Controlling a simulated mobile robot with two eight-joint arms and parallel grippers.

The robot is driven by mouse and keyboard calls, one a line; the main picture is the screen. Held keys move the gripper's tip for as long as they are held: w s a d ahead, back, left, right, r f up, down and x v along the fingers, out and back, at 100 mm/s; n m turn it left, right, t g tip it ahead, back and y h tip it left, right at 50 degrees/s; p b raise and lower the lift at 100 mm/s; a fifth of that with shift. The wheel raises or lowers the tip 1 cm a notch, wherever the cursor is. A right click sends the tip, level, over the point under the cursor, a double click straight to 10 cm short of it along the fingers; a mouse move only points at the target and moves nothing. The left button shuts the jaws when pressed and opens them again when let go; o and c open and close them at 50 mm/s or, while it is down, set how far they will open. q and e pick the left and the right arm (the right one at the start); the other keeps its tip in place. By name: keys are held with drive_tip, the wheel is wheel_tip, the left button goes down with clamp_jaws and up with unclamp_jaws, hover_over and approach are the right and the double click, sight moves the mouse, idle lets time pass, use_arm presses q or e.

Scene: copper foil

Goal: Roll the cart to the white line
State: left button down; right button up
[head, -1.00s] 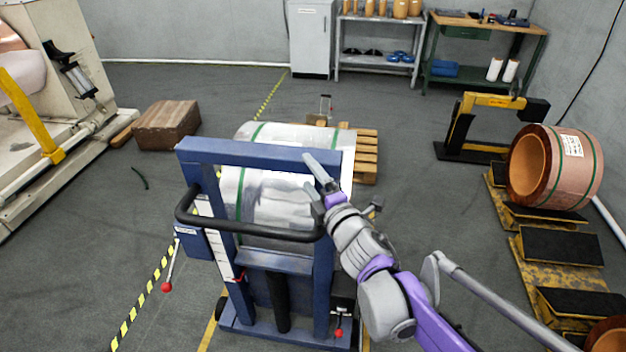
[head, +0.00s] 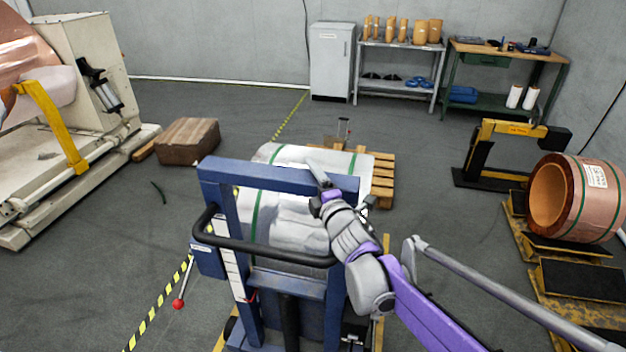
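The cart (head: 232,186) is a blue upright frame with a black curved handle (head: 262,246), standing in the lower middle of the head view. A white-wrapped load with green straps (head: 285,225) shows through and above the frame. My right gripper (head: 319,188) is at the frame's right post, just under the top crossbar and above the handle's right end. Its fingers overlap the post, and I cannot tell if they are closed on it. A white line (head: 220,80) runs along the floor at the foot of the back wall. My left gripper is out of view.
A wooden pallet (head: 383,178) lies behind the cart at right. A brown block (head: 188,142) and a large machine (head: 85,75) stand at left. A copper coil (head: 578,198) sits at right, near a yellow-black stand (head: 487,150). Yellow-black tape (head: 155,300) marks the floor.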

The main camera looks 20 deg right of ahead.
clamp_jaws()
idle(1.2)
